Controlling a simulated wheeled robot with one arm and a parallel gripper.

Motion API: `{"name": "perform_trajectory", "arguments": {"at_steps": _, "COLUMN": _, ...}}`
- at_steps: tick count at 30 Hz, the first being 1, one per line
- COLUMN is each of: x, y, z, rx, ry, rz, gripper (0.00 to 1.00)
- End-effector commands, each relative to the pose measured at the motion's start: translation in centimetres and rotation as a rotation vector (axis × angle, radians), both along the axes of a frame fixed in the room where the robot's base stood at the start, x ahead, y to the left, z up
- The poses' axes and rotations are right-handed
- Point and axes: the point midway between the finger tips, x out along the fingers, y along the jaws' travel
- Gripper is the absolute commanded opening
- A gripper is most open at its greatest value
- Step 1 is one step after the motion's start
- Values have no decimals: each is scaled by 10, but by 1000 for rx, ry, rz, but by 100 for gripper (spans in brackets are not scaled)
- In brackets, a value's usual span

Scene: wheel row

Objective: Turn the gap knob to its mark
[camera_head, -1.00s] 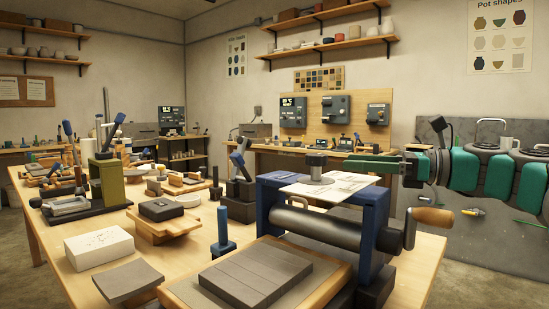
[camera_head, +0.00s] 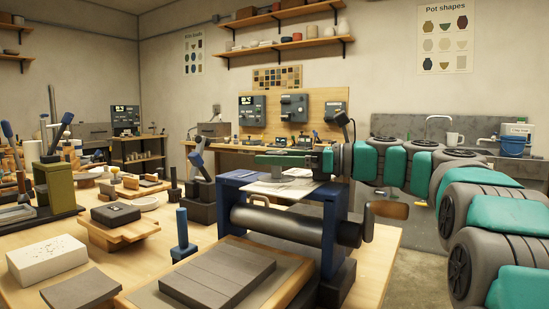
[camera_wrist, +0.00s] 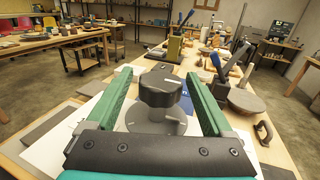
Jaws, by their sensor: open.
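The gap knob (camera_wrist: 160,88) is a dark grey knob with a pale line on its top. My gripper (camera_wrist: 157,74) is open, with one green finger on each side of the knob and a visible space on both sides. In the head view, my gripper (camera_head: 262,160) is over the top of the blue slab roller frame (camera_head: 331,215), and its fingers mostly cover the knob. The target mark cannot be made out clearly.
A dark roller (camera_head: 285,224) lies under the frame's top, with a wooden-handled crank (camera_head: 388,209) at right. A blue upright post (camera_head: 182,228), a white block (camera_head: 46,258) and a grey slab (camera_head: 80,288) stand to the left on the table.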

Motion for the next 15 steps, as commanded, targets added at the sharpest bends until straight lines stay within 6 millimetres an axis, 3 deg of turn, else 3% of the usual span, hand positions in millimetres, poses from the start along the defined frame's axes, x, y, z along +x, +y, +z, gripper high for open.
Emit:
{"name": "perform_trajectory", "arguments": {"at_steps": 3, "x": 0, "y": 0, "z": 0, "rx": 0, "ry": 0, "rz": 0, "gripper": 85}}
{"name": "perform_trajectory", "arguments": {"at_steps": 15, "x": 0, "y": 0, "z": 0, "rx": 0, "ry": 0, "rz": 0, "gripper": 40}}
